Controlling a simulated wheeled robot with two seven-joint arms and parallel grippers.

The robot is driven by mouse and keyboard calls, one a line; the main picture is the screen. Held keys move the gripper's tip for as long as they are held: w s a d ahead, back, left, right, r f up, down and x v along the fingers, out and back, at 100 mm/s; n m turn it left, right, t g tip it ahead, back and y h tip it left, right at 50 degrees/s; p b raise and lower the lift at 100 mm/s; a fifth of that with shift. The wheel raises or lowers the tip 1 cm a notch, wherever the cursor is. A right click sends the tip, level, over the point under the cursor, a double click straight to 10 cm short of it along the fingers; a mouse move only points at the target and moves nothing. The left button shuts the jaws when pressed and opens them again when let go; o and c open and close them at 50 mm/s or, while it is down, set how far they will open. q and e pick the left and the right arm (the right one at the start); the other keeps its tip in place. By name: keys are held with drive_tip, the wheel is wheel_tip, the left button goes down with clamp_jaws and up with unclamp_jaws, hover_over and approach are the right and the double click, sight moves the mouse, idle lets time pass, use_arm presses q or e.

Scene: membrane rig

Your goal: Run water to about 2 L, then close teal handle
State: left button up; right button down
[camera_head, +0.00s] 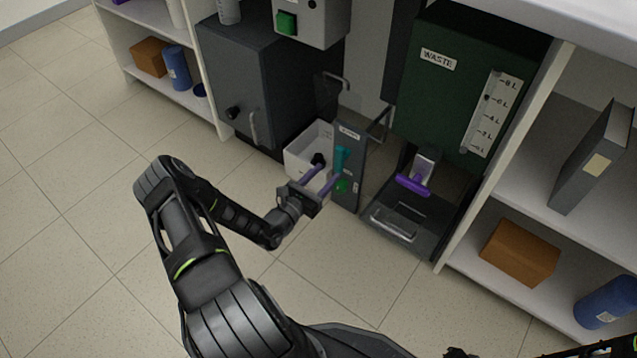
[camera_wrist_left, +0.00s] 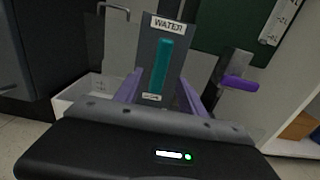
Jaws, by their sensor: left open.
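The teal handle (camera_head: 342,157) stands upright on a dark grey panel labelled WATER, and it also shows in the left wrist view (camera_wrist_left: 161,66). My left gripper (camera_head: 326,180) is open, with its purple fingers pointing at the panel. In the wrist view the handle appears between the fingers (camera_wrist_left: 160,92); I cannot tell whether they touch it. The green WASTE tank (camera_head: 440,95) has a white scale (camera_head: 492,115) marked from 0 to 8 L; I cannot read its level surely. A purple handle (camera_head: 413,185) sits below the tank. My right gripper is not seen.
A white bin (camera_head: 300,158) stands behind my left gripper. A dark tray (camera_head: 405,225) lies under the purple handle. A shelf with an orange-brown box (camera_head: 520,252) and blue cylinder (camera_head: 607,303) is at the right. The tiled floor at left is clear.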

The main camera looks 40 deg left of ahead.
sight(337, 162)
use_arm(q)
drive_tip(key=w+b, duration=0.1)
drive_tip(key=w, duration=0.3)
drive_tip(key=shift+w, duration=0.1)
drive_tip(key=shift+w+a, duration=0.1)
drive_tip(key=shift+w, duration=0.65)
clamp_jaws()
idle(0.8)
